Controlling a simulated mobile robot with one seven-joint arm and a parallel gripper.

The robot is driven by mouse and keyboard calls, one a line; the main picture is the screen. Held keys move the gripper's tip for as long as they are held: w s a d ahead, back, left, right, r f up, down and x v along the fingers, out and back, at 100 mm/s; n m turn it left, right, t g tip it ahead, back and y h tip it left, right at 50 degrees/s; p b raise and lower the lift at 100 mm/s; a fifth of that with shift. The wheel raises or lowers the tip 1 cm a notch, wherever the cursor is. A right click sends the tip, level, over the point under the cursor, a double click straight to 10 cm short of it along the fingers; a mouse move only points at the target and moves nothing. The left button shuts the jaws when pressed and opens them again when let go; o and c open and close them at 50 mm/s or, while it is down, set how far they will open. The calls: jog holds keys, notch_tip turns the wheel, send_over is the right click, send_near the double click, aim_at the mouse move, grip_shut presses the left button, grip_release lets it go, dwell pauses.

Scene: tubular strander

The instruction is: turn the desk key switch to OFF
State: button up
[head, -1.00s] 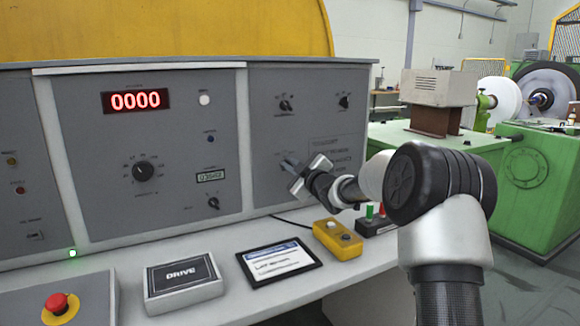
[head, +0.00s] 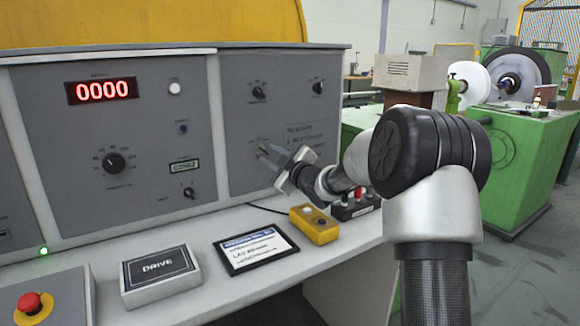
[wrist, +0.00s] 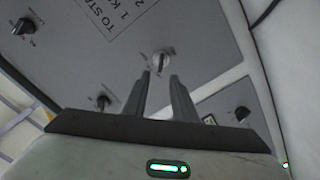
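The key switch (wrist: 161,62), a small pale round switch on the grey desk panel, shows in the wrist view just beyond the fingertips. My gripper (wrist: 160,75) is open and empty, its two fingers apart, with the switch roughly centred in the gap. I cannot tell whether the tips are level with it or short of it. In the head view my gripper (head: 263,153) points at the right-hand panel, and I cannot make out the switch near its tips. The switch's position marks are too small to read.
Dark knobs sit around the switch, at upper left (wrist: 22,27), lower left (wrist: 103,102) and lower right (wrist: 242,113). On the desk lie a yellow box (head: 314,225), a tablet (head: 256,249), a DRIVE box (head: 159,275) and a red stop button (head: 34,305).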

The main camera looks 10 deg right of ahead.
jog(key=p+v, duration=0.1)
jog(key=v, duration=1.1)
jog(key=shift+s, duration=0.35)
jog(key=shift+d+r, duration=0.1)
